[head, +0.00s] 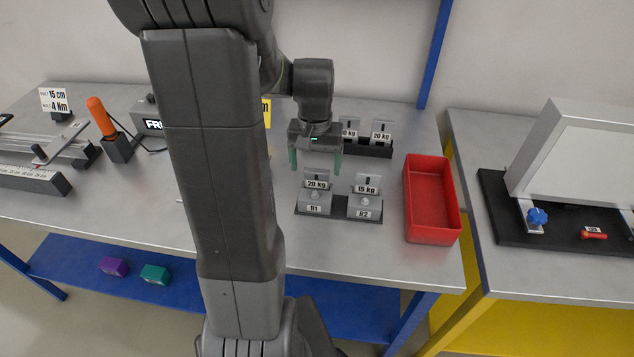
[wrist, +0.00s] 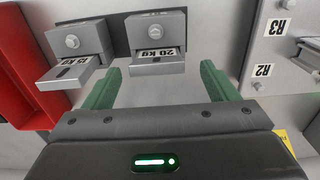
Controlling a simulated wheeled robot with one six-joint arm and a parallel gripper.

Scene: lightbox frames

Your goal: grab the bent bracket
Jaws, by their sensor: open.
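I cannot pick out a bent bracket for certain in either view. A grey metal piece (wrist: 308,52) is cut off at the right edge of the wrist view, and I cannot tell what it is. My gripper (head: 316,161) has green fingers and is open and empty above the table. In the wrist view its fingers (wrist: 160,72) are spread apart, with the block carrying the 20 kg plate (wrist: 155,30) beyond the gap. My own arm hides part of the table in the head view.
An orange-handled tool (head: 100,115) stands at left. A second table (head: 463,190) is beyond a gap.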

